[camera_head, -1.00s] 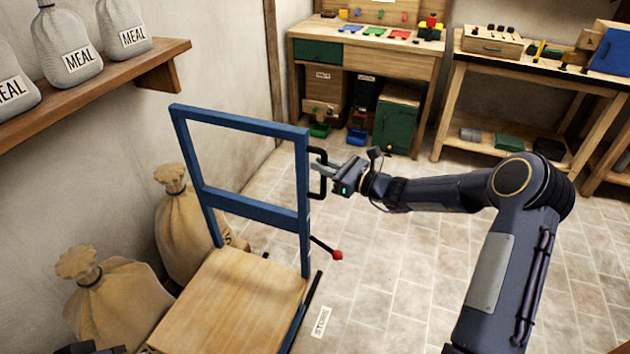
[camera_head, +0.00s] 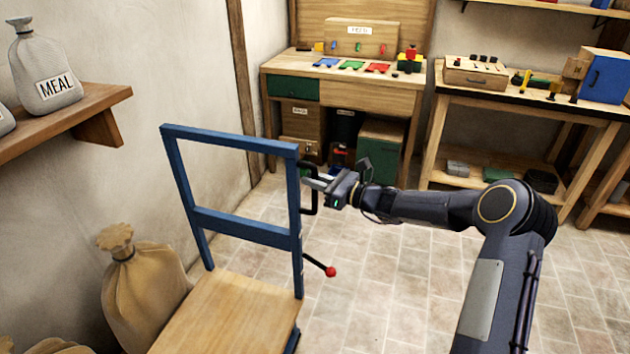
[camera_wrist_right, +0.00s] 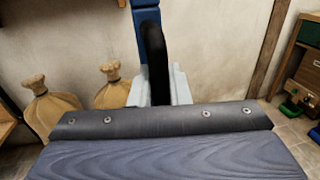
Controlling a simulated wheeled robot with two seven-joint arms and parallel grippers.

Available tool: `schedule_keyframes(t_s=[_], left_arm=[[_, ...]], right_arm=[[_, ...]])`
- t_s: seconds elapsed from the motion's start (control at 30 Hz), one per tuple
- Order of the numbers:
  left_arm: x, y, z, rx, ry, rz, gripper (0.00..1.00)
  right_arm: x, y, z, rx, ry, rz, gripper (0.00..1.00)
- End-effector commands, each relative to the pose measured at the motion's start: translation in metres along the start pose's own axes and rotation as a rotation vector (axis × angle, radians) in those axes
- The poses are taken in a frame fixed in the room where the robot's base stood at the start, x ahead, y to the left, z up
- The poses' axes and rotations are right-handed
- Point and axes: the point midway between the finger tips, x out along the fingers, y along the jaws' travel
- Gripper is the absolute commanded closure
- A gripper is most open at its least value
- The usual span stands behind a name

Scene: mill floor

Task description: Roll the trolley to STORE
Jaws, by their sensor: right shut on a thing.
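The trolley has a blue upright frame (camera_head: 245,228) and a flat wooden deck (camera_head: 228,315), which stands at the lower left of the head view. A black loop handle (camera_head: 314,205) is fixed to the frame's right post. My right gripper (camera_head: 312,183) is shut on this handle. In the right wrist view, the pale fingers (camera_wrist_right: 158,90) close around the dark handle bar (camera_wrist_right: 154,55) beside the blue post. A lever with a red knob (camera_head: 330,271) sticks out low on the right post. No STORE sign shows now. My left gripper is out of view.
A tan sack (camera_head: 142,280) stands by the left wall, close to the trolley. A wall shelf (camera_head: 90,108) holds sacks marked MEAL. A workbench (camera_head: 345,95) and a second bench (camera_head: 530,106) line the back. The tiled floor (camera_head: 390,290) on the right is clear.

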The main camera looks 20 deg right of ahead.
Motion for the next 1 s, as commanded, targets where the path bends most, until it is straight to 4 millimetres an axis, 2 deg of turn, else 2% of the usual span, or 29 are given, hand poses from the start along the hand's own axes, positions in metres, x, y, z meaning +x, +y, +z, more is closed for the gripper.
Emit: schedule_keyframes(t_s=[0.33,0.37,0.5,0.8,0.87,1.0], left_arm=[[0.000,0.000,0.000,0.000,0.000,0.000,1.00],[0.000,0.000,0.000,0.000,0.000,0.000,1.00],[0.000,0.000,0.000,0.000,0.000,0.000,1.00],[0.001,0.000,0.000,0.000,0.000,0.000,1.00],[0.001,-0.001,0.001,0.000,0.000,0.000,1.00],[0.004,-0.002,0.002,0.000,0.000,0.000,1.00]], right_arm=[[-0.002,-0.006,0.001,-0.002,0.003,-0.015,1.00],[-0.002,-0.006,0.001,-0.003,0.003,-0.015,0.83],[-0.002,-0.006,0.001,-0.003,0.002,-0.015,0.66],[-0.003,-0.004,0.001,-0.002,0.002,-0.010,0.66],[-0.008,-0.004,0.000,-0.002,0.002,-0.010,0.66],[-0.030,-0.004,0.000,-0.003,0.003,-0.013,0.66]])
